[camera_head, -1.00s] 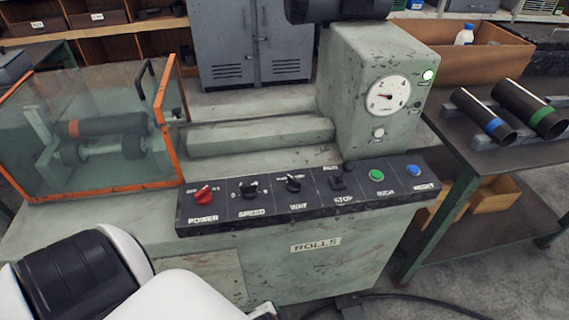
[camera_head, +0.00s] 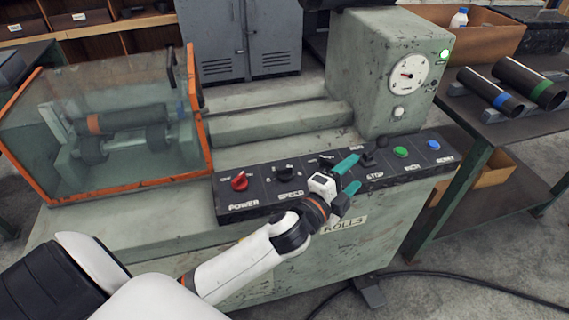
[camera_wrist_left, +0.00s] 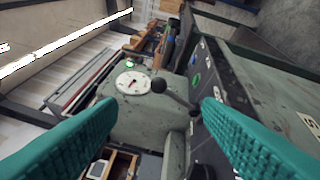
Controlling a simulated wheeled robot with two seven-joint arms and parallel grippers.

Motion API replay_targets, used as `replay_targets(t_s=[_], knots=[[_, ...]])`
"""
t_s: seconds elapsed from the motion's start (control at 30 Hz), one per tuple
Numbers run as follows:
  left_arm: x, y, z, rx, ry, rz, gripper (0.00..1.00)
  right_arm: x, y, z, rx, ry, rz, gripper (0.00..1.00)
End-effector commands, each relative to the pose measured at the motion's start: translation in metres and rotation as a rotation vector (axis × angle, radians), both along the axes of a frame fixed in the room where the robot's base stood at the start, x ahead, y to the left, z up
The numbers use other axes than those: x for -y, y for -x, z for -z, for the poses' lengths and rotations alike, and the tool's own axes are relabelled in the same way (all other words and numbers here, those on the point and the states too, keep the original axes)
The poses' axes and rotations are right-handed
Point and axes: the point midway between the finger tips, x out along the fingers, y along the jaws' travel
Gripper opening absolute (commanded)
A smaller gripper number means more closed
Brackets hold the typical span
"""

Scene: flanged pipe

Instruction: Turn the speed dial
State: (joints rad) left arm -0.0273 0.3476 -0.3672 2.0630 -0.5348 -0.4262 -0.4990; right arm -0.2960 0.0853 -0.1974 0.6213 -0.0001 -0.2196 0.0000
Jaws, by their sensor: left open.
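The speed dial (camera_head: 286,173) is a black knob above the SPEED label on the dark control panel (camera_head: 262,209), second from the left. My left gripper (camera_head: 353,181) is open and empty. Its teal fingers are over the panel, right of the speed dial, around the WAY and STOP area, apart from the dial. The arm and gripper cover much of the WAY switch. In the left wrist view the open fingers frame a black ball-ended lever (camera_wrist_left: 158,86); I cannot make out the speed dial there. My right gripper is not in view.
Left of the dial is the red power knob (camera_head: 240,182). Green (camera_head: 400,152) and blue (camera_head: 433,145) buttons lie at the panel's right. A glazed orange-framed guard (camera_head: 207,155) stands at the left. A gauge (camera_head: 408,75) is on the housing behind.

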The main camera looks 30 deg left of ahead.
Motion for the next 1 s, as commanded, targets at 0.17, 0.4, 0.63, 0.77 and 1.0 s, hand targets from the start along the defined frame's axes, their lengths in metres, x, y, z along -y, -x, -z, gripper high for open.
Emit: replay_targets(t_s=[0.17,0.4,0.63,0.77,1.0], knots=[[0.055,-0.012,-0.082,0.477,-0.447,0.247,0.6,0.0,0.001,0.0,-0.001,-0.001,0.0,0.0],[0.121,0.019,-0.098,1.239,-1.313,0.702,0.6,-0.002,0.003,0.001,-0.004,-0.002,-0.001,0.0],[0.037,0.01,-0.038,1.679,-2.065,1.354,0.6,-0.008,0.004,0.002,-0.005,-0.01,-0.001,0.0],[-0.052,-0.002,-0.035,-1.456,1.968,-1.567,0.6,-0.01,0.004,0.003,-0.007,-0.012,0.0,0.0],[-0.156,-0.001,-0.063,-1.094,1.663,-1.712,0.6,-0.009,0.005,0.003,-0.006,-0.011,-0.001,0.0]])
